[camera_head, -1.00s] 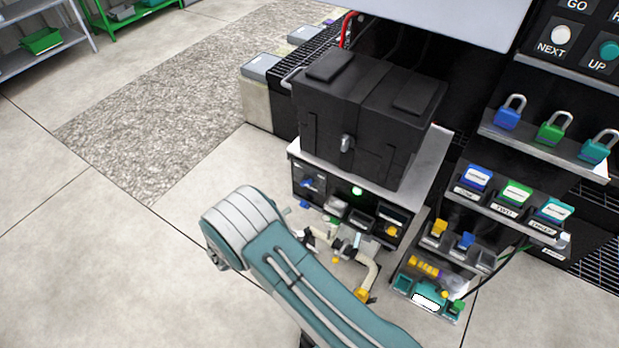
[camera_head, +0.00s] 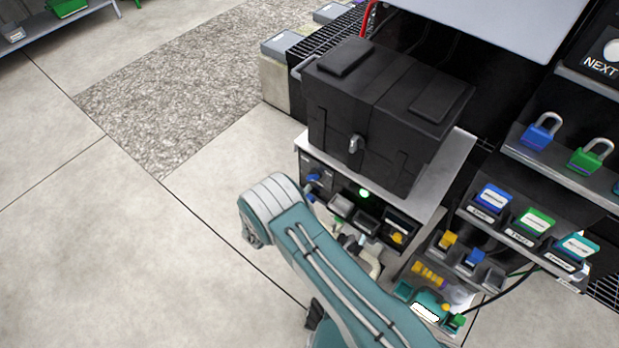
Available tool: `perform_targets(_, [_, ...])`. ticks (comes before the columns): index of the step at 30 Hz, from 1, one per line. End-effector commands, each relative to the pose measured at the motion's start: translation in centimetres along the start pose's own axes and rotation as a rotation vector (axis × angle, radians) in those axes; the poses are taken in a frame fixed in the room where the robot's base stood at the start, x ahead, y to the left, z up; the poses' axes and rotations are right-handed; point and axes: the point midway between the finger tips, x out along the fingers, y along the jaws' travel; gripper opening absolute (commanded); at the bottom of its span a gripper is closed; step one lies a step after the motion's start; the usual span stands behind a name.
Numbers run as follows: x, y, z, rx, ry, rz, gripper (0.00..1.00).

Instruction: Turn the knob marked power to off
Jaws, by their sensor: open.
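A control panel (camera_head: 375,215) forms the front of the cabinet under a black tote. A blue knob or valve handle (camera_head: 314,180) is at its left end, and a yellow knob (camera_head: 397,238) is at its right end. The panel's labels are too small to read, so I cannot tell which knob is marked power or how it is set. A round light (camera_head: 364,193) between them glows green. My arm crosses in front of the panel's lower part.
The black latched tote (camera_head: 388,105) stands on the cabinet's metal top. Pale pipes (camera_head: 368,262) are partly hidden behind my arm. At right are padlocks on a shelf (camera_head: 560,165), labelled tags and a lower parts tray. Open concrete floor (camera_head: 130,250) lies left.

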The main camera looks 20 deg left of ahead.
Motion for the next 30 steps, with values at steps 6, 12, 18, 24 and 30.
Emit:
perform_targets(6, [3.3,0.0,0.0,-0.001,-0.001,0.002,1.0])
perform_targets(12, [4.2,-0.2,-0.1,-0.004,0.002,0.001,1.0])
perform_targets(18, [4.3,-0.1,-0.1,-0.003,0.001,0.001,1.0])
perform_targets(24, [4.3,0.0,0.0,-0.002,0.0,0.0,0.19])
perform_targets(30, [4.3,-0.2,0.0,-0.004,-0.001,0.0,0.18])
